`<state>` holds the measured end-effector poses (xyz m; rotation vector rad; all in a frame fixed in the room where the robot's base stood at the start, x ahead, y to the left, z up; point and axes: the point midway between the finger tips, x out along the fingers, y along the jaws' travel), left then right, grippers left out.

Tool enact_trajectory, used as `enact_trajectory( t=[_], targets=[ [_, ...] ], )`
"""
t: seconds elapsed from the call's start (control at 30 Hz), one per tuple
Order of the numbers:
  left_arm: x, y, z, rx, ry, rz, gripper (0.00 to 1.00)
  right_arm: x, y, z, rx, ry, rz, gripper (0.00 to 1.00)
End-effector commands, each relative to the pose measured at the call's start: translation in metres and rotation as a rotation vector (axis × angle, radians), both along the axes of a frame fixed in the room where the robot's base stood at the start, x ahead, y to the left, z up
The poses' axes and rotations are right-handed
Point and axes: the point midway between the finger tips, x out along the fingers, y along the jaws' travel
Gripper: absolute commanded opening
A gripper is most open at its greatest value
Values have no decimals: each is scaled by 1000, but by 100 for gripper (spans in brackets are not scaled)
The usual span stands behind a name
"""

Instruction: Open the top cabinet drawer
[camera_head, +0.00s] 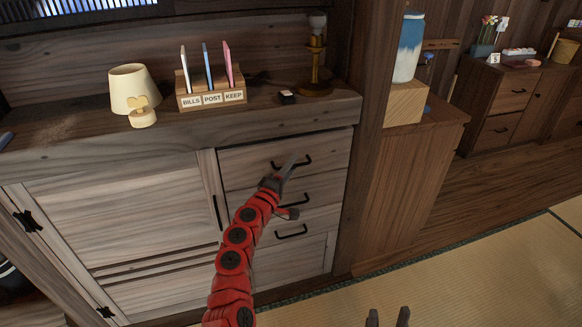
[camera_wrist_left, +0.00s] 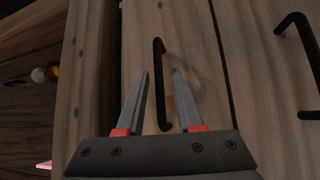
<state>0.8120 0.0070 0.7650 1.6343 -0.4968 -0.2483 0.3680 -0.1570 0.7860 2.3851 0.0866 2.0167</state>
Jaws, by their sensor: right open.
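The top drawer (camera_head: 240,165) of the wooden cabinet looks shut, its front flush with the drawers below. Its black bar handle (camera_head: 304,160) is partly hidden by my left gripper (camera_head: 290,163). In the left wrist view my left gripper (camera_wrist_left: 161,72) is open, with one finger on each side of the handle (camera_wrist_left: 158,48). The drawer front (camera_wrist_left: 199,20) lies behind it. I cannot tell whether either finger touches the handle. My right gripper (camera_head: 388,318) shows only its two fingertips at the bottom edge of the head view, apart and empty, over the floor.
Two lower drawers sit below, the bottom one with a black handle (camera_head: 291,232). A cabinet door (camera_head: 120,215) is to the left. On top stand a lamp (camera_head: 133,90), a letter holder (camera_head: 211,99) and a brass stand (camera_head: 316,60). The tatami floor (camera_head: 480,270) at right is clear.

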Motion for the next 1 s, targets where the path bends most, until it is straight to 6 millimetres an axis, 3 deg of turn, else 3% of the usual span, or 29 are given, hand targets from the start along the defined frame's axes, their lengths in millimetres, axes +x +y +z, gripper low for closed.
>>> enact_trajectory(
  t=[0.03, 0.17, 0.2, 1.0],
  targets=[
    [0, 0, 0, 0, 0, 0, 24, 0, 0, 0, 0, 0, 0, 50],
    [0, 0, 0, 0, 0, 0, 1, 0, 0, 0, 0, 0, 0, 50],
    [0, 0, 0, 0, 0, 0, 0, 0, 0, 0, 0, 0, 0, 50],
    [0, 0, -1, 1, 1, -1, 0, 0, 0, 0, 0, 0, 0, 50]
  ],
)
